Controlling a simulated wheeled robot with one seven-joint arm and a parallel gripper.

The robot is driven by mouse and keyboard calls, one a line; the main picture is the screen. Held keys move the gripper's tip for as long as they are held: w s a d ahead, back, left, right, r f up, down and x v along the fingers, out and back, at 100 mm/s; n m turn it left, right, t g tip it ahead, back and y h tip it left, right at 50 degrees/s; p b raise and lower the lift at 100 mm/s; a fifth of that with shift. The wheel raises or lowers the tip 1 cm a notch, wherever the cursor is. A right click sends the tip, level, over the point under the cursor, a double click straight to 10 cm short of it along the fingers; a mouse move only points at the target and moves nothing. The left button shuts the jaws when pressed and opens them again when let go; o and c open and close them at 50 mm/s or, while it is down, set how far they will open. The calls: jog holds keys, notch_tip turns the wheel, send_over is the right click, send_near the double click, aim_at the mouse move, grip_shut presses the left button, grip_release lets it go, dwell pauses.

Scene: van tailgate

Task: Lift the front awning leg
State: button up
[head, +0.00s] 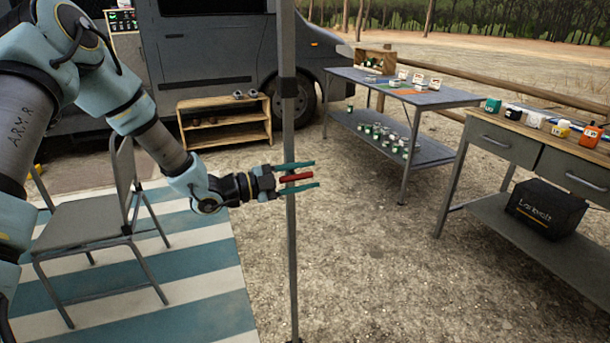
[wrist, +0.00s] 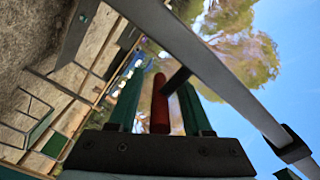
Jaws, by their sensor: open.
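The front awning leg (head: 291,240) is a grey upright pole in the middle of the head view. A short red handle (head: 296,177) sticks out from the leg. My gripper (head: 317,174) is open, with one teal finger above the handle and one below. In the wrist view the red handle (wrist: 160,105) stands between the two fingers, with gaps visible on both sides. A dark stem joins it to the leg (wrist: 205,55), which crosses diagonally.
A folding chair (head: 85,225) stands on a striped mat (head: 190,300) at left. A grey van (head: 215,50) and a low wooden shelf (head: 225,118) are behind. A table (head: 430,95) and a drawer workbench (head: 500,140) stand right. Gravel right of the leg is clear.

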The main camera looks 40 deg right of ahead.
jog(key=shift+c, duration=0.3)
jog(key=shift+f, duration=0.1)
grip_shut()
